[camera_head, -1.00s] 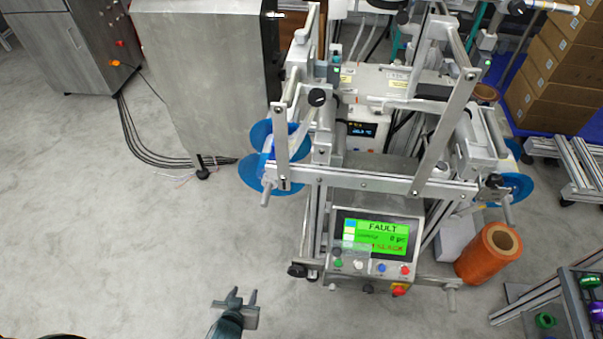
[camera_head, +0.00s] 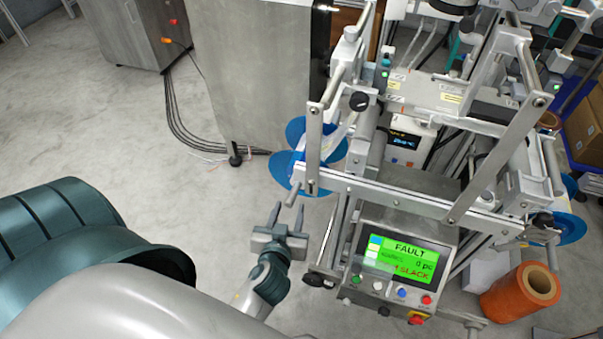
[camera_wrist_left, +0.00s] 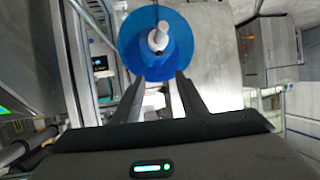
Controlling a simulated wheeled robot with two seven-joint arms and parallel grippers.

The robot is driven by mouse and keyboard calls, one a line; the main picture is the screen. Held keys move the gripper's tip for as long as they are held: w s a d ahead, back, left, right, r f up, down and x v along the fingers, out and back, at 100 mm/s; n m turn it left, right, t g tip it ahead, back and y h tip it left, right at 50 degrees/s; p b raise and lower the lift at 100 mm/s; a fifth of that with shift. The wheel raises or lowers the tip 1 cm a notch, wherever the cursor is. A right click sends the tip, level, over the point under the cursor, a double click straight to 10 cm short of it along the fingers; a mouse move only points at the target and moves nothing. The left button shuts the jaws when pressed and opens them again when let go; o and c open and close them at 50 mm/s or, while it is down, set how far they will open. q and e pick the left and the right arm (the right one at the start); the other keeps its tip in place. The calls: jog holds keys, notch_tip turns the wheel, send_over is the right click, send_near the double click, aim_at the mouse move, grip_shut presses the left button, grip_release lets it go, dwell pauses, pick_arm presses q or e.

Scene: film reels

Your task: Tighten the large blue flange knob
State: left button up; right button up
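Two overlapping blue flange discs (camera_head: 283,174) sit on the left side of the machine. A pale rod-like end sticks out near the front disc. In the left wrist view a large blue disc (camera_wrist_left: 130,45) lies ahead, with a pale knob or shaft end (camera_wrist_left: 158,39) at its centre. My right gripper is not in view.
The machine's control panel (camera_head: 400,257) shows FAULT and SLACK on a green screen. A metal frame bar (camera_head: 385,195) crosses beside the discs. Another blue disc (camera_head: 568,228) is at the machine's right, above an orange roll (camera_head: 522,290). Bare floor (camera_head: 190,190) lies to the left.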

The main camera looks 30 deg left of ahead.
pick_arm(q)
jog(key=shift+w, duration=0.1)
jog(key=x, duration=1.6)
jog(key=shift+f+p, duration=0.15)
jog(key=shift+p, duration=0.15)
jog(key=shift+w+a+f, duration=0.15)
jog(key=shift+w+a, duration=0.1)
jog(key=shift+w, duration=0.2)
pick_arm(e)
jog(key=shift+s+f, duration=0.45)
pick_arm(q)
jog(key=shift+c, duration=0.4)
